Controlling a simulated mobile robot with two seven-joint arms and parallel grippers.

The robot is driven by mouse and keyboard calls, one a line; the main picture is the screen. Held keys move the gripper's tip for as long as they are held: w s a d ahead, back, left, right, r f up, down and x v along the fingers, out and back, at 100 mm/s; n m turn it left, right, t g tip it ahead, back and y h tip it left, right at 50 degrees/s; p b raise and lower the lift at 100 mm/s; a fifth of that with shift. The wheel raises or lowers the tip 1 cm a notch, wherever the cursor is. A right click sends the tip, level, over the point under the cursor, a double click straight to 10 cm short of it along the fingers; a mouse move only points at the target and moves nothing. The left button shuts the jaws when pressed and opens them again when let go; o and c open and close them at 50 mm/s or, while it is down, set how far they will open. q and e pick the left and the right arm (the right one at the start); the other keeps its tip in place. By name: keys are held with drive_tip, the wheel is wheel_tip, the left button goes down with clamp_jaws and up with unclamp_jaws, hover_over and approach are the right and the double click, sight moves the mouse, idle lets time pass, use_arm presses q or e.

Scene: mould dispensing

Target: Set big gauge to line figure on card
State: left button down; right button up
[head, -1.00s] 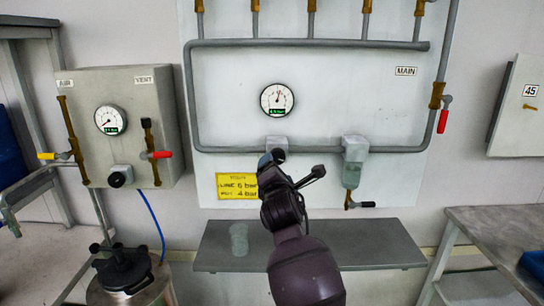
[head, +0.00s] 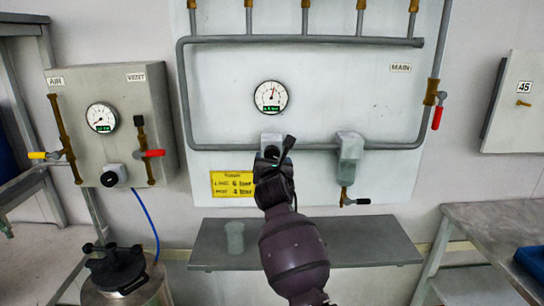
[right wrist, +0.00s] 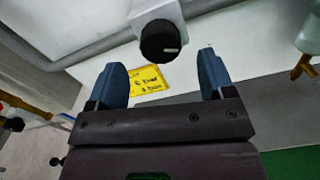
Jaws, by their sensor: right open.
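The big gauge (head: 271,97) is a round white dial on the white wall panel. Its needle points nearly straight up, slightly right; its small green readout is too blurred to read. Below it on the pipe is a pale regulator body (head: 272,138); its round black knob with a white mark shows in the right wrist view (right wrist: 160,42). The yellow card (head: 232,184) has a line figure that looks like 6 and a 4 below. My right gripper (right wrist: 163,78) is open and empty, with the knob ahead of its fingers, apart from them. My left gripper is not in view.
A grey box (head: 110,125) at left carries a smaller gauge (head: 101,118) and valves. A filter bowl (head: 348,160) hangs right of the regulator. A shelf (head: 350,242) with a cup (head: 235,237) is below. A red-handled valve (head: 437,117) is at right.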

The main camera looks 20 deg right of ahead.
sight(273, 156)
drive_tip(key=shift+x, duration=2.55)
drive_tip(key=shift+c, duration=0.4)
drive_tip(key=c, duration=0.9)
drive_tip(key=shift+o, duration=0.2)
drive_tip(key=shift+r+m+p, duration=0.1)
drive_tip(key=shift+m+p, duration=0.4)
drive_tip(key=shift+p, duration=0.4)
drive_tip(key=shift+m+p, duration=0.4)
drive_tip(key=shift+p, duration=0.2)
drive_tip(key=shift+f+m, duration=0.2)
drive_tip(key=shift+m, duration=2)
drive_tip(key=shift+d+m, duration=0.1)
drive_tip(key=shift+m, duration=0.4)
